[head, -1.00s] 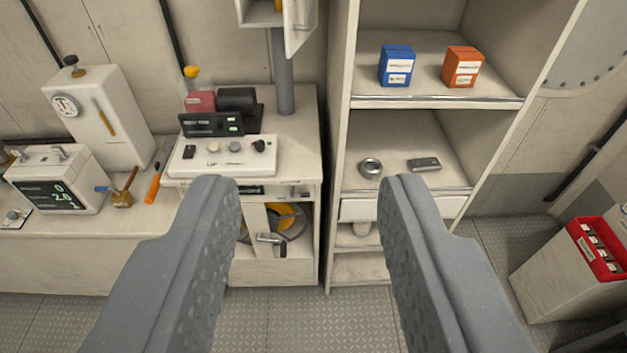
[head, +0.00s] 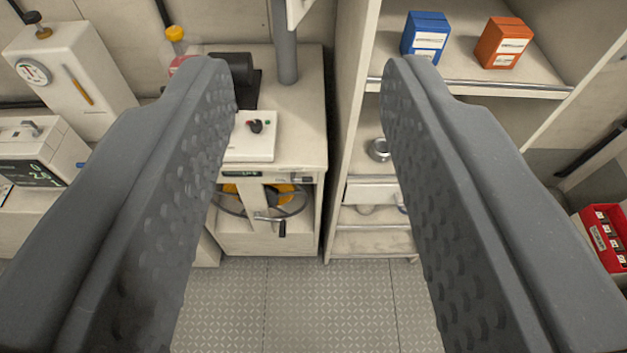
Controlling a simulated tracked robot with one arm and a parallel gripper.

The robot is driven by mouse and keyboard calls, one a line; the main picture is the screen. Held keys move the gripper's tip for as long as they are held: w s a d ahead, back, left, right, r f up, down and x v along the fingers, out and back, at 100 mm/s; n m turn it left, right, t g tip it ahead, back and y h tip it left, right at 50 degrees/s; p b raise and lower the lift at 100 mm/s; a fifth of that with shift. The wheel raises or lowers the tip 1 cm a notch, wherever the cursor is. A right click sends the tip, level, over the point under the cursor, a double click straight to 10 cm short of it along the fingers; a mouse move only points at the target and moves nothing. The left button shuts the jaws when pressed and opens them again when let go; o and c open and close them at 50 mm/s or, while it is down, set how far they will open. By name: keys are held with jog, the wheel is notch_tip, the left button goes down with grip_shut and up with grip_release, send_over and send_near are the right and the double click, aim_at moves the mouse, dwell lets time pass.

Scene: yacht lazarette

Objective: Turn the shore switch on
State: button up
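My gripper (head: 305,75) is open and empty, its two grey fingers wide apart in front of the cabinet and shelves. Between the fingers, a white panel (head: 250,147) lies on the cabinet top. It bears a dark rotary knob (head: 256,126) with a red mark, and a small green spot beside it. This knob may be the shore switch; no readable label confirms it. The left finger hides the left part of the panel. The fingertips appear above and in front of the panel, not touching it.
The cabinet (head: 300,130) has a crank handle (head: 270,222) at its front. A shelf unit at right holds a blue box (head: 425,36), an orange box (head: 504,42) and a metal ring (head: 379,150). A red bin (head: 604,240) stands far right. The floor (head: 300,305) ahead is clear.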

jog(key=w+d+f+n+t+b, duration=0.1)
jog(key=w+d+f+n+b, duration=0.25)
jog(key=w+f, duration=0.6)
jog(key=w+d+f+n+b, duration=0.2)
jog(key=w+f+n, duration=0.2)
jog(key=w+f, duration=0.55)
jog(key=w+d+f+n+t+b, duration=0.1)
jog(key=w+d+f+n+b, duration=0.25)
jog(key=w+f, duration=0.55)
jog(key=a+f+n+y+b, duration=0.1)
jog(key=f+n+y+b, duration=0.2)
jog(key=f, duration=1)
jog(key=s+a+f+n+t+y+b, duration=0.15)
jog(key=f+n, duration=0.35)
jog(key=f, duration=0.8)
jog(key=a+f+n+y+b, duration=0.1)
jog(key=f+n+y+b, duration=0.25)
jog(key=f, duration=1.05)
jog(key=b+x, duration=0.1)
jog(key=x, duration=1.2)
jog(key=shift+n, duration=0.35)
jog(key=shift+f+g, duration=0.1)
jog(key=shift+g, duration=0.15)
grip_shut()
